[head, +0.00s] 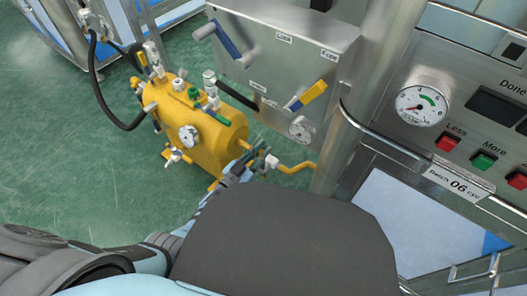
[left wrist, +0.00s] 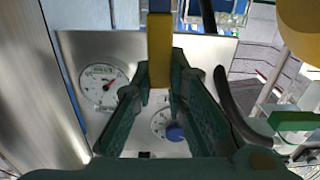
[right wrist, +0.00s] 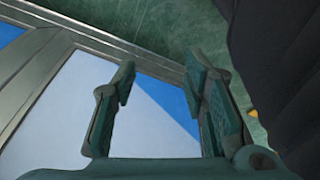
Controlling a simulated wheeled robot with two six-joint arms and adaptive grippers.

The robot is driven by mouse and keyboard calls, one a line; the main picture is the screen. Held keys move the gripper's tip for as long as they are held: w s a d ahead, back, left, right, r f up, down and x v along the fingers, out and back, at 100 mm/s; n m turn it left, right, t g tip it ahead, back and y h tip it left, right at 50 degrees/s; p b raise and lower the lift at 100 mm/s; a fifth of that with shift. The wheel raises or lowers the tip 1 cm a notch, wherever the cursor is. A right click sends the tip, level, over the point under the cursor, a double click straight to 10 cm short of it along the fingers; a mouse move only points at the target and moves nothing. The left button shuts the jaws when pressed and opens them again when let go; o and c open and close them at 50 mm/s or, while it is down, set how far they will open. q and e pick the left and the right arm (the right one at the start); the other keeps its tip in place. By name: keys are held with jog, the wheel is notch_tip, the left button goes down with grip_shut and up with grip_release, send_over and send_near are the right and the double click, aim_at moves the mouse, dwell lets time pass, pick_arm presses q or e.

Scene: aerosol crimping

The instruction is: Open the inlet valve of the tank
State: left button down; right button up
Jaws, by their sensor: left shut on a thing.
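The yellow tank (head: 212,140) lies on its side at the left of the head view, with several small valves, green handles and a gauge on it. A corner of it shows at the upper right of the left wrist view (left wrist: 303,28). My left gripper (head: 257,160) is at the tank's right end, by the yellow pipe (head: 298,167). In the left wrist view, its fingers (left wrist: 160,90) are shut on a yellow lever (left wrist: 160,50); the fingertips partly cover it. My right gripper (right wrist: 160,80) is open and empty above a pale panel.
A steel box (head: 280,50) with a blue-handled lever (head: 228,40), a yellow-handled lever (head: 312,94) and a gauge stands above and behind the left gripper. The control panel (head: 465,60) is at the right.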

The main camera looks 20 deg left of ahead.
pick_arm(q)
jog(key=a+n, duration=0.1)
jog(key=w+a+f+n, duration=0.1)
jog(key=n, duration=0.1)
jog(key=a+n, duration=0.2)
jog(key=shift+w+a+f, duration=0.1)
jog(key=shift+w+f, duration=0.1)
jog(key=shift+w, duration=0.15)
jog(key=c, duration=1.6)
grip_release()
jog(key=v, duration=1.2)
jog(key=shift+s, duration=0.1)
